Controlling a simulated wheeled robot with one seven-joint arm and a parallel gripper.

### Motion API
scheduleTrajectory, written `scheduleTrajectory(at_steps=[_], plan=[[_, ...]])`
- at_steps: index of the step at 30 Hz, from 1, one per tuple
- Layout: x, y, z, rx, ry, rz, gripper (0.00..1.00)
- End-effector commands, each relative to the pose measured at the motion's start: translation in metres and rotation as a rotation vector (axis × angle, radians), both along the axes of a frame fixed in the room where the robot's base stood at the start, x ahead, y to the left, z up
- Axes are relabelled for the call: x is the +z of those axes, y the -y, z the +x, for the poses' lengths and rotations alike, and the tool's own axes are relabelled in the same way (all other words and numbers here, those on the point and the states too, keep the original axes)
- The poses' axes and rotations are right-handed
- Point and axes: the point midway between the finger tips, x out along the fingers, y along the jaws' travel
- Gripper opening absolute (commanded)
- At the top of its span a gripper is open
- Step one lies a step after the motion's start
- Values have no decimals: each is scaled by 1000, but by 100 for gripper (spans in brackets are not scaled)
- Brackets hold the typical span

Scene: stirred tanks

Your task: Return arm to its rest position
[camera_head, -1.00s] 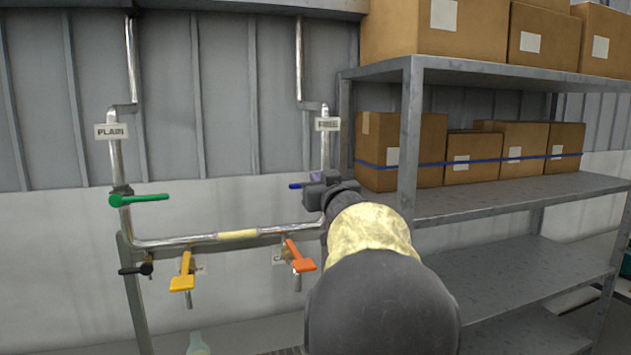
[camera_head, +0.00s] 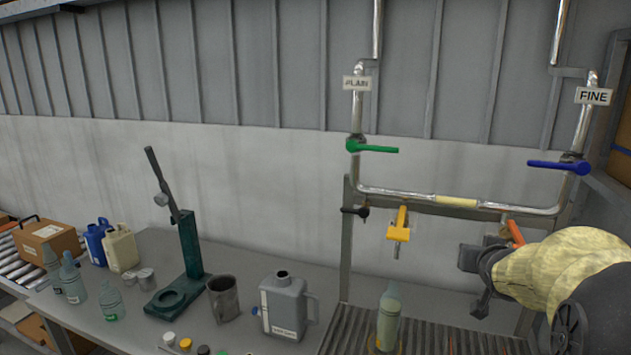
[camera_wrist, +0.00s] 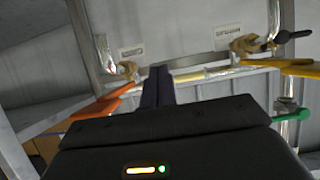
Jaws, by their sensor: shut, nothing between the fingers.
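My arm, with a yellowish sleeve, reaches in from the right edge of the head view. My gripper (camera_head: 476,264) is at its end, in front of the pipe frame and left of the orange valve handle (camera_head: 515,233), which it partly overlaps. In the wrist view my gripper's dark fingers (camera_wrist: 157,86) are together with nothing between them. The orange handle (camera_wrist: 103,106) shows to their left and the yellow handle (camera_wrist: 285,67) to their right. My gripper appears apart from the handles, though the exact gap is hard to judge.
The pipe frame carries a green handle (camera_head: 372,148), a blue handle (camera_head: 558,166) and a yellow handle (camera_head: 399,226). A bottle (camera_head: 388,320) stands on the slatted rack below. A grey jug (camera_head: 285,305), a metal mug (camera_head: 223,299) and a green press (camera_head: 188,250) stand on the bench.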

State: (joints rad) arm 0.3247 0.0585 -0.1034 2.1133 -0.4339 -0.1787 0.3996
Motion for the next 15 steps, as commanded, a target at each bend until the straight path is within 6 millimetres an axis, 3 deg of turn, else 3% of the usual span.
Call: scheduleTrajectory(at_steps=[1, 6, 12, 15], plan=[[-24, -23, -7, 23, -75, 22, 0], [-96, -87, -48, 96, -331, 80, 0], [-165, -156, -121, 211, -639, 128, 0], [-188, -182, -160, 269, -774, 144, 0]])
